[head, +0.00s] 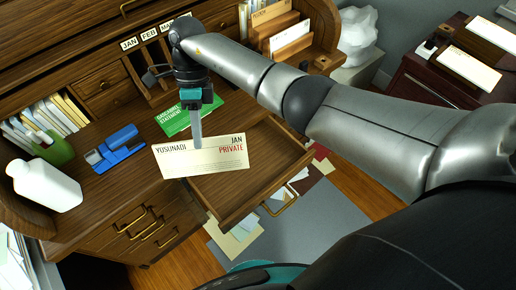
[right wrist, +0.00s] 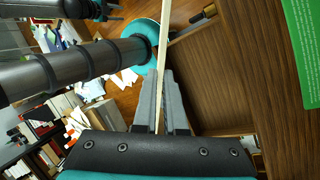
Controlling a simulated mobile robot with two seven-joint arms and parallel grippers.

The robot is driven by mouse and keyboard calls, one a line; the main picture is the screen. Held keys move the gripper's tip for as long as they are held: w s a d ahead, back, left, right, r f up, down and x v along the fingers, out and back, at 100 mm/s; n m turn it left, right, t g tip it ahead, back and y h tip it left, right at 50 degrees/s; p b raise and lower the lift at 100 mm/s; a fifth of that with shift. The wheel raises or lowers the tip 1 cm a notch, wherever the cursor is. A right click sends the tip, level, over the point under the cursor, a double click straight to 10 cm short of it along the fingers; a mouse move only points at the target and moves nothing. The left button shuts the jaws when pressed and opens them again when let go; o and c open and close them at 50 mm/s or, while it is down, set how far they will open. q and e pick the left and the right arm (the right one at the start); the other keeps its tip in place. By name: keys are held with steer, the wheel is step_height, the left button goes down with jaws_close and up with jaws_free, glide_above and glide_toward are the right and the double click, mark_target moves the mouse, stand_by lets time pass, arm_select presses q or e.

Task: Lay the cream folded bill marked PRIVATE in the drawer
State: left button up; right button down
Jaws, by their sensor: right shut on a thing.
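The cream folded bill (head: 220,162), printed YUSUNADI, JAN and PRIVATE, is held upright-facing by my right gripper (head: 197,138). In the right wrist view the gripper (right wrist: 160,85) is shut on the bill (right wrist: 166,38), which shows edge-on between the fingers. The open wooden drawer (head: 284,172) is pulled out from the desk. The bill hangs over the drawer's left part in the head view and hides some of it; I cannot tell its exact height. A dark, teal-banded part of mine at the top of the right wrist view may be my left gripper (right wrist: 103,9); its fingers are unclear.
A green statement (head: 187,116) lies on the desk behind the bill. A blue stapler (head: 118,149), a green holder with a white bottle (head: 45,186) and letter slots surround it. Papers lie on the floor below the drawer. A dark cabinet (head: 425,85) stands at right.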

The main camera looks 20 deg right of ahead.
steer(key=w+d+f+m+t+y+p, duration=0.1)
steer(key=w+d+m+t+y, duration=0.2)
steer(key=m, duration=0.6)
steer(key=w+d+f+m+t+y+p, duration=0.1)
steer(key=w+d+f+m+t+y, duration=0.15)
steer(key=m+t, duration=0.45)
steer(key=s+d+f+m+t+h+p, duration=0.1)
steer(key=s+d+f+m+t+h, duration=0.1)
steer(key=m, duration=0.5)
steer(key=s+d+f+m+t+h+p, duration=0.1)
steer(key=s+d+f+m+t+h, duration=0.2)
steer(key=s+d+f+m+t, duration=0.1)
steer(key=shift+s+d+f+m, duration=0.7)
steer(key=shift+d+f+m, duration=0.55)
steer(key=shift+f+m, duration=0.65)
steer(key=shift+f, duration=0.15)
step_height(320, 180, down, 9)
steer(key=w+b, duration=0.2)
steer(key=b, duration=0.4)
steer(key=shift+w+a+b, duration=0.4)
steer(key=shift+a, duration=0.05)
